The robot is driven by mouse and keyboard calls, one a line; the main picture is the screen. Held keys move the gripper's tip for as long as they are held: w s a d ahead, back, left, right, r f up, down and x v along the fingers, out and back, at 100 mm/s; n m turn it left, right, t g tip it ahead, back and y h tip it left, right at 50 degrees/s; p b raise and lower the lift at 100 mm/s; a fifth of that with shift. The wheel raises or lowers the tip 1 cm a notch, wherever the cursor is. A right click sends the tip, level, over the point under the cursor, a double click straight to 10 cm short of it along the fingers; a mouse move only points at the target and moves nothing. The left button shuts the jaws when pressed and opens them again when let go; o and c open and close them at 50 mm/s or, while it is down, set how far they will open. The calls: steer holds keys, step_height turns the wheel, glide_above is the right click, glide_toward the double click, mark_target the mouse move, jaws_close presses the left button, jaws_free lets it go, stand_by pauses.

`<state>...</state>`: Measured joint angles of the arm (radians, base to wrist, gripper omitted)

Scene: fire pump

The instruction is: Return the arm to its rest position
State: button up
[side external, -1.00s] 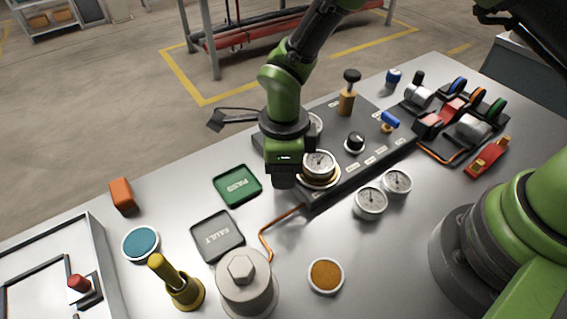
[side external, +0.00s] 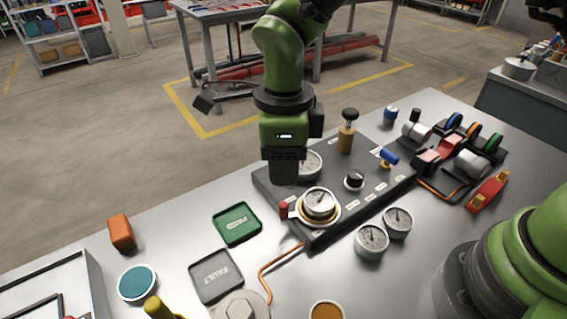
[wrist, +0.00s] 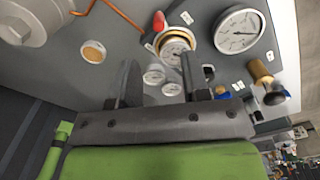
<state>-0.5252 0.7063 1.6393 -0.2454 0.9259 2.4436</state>
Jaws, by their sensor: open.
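My gripper (side external: 285,170) hangs above the back left of the dark pump panel (side external: 375,195), clear of the gauge below it. In the wrist view its two fingers (wrist: 160,82) stand apart with nothing between them. A white gauge (side external: 319,203) sits in a brass ring at the panel's front left, with a red-tipped lever (side external: 284,210) beside it. Both also show beyond the fingers in the wrist view. A larger dial (side external: 309,164) is partly hidden behind my gripper. The fingertips are hard to make out in the side view.
Two loose gauges (side external: 371,241) lie in front of the panel. Green (side external: 237,223) and grey (side external: 216,276) trays, an orange block (side external: 121,233) and a teal disc (side external: 137,283) are at left. A brass post with black knob (side external: 347,130) stands right of my gripper.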

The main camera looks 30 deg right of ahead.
steer(key=s+d+r+n+t+y, duration=0.1)
steer(key=s+d+r+n, duration=0.1)
steer(key=d+r+n, duration=0.3)
steer(key=s+d+r+n+t+y, duration=0.1)
steer(key=s+d+r+n+t, duration=0.15)
steer(key=r, duration=0.45)
steer(key=s+d+r+n+t, duration=0.3)
steer(key=s+d+r+n, duration=0.2)
steer(key=s+n, duration=0.6)
steer(key=shift+s+d+n+t, duration=0.15)
steer(key=shift+d+n+t, duration=0.2)
steer(key=shift+d+n, duration=0.8)
steer(key=shift+c, duration=0.3)
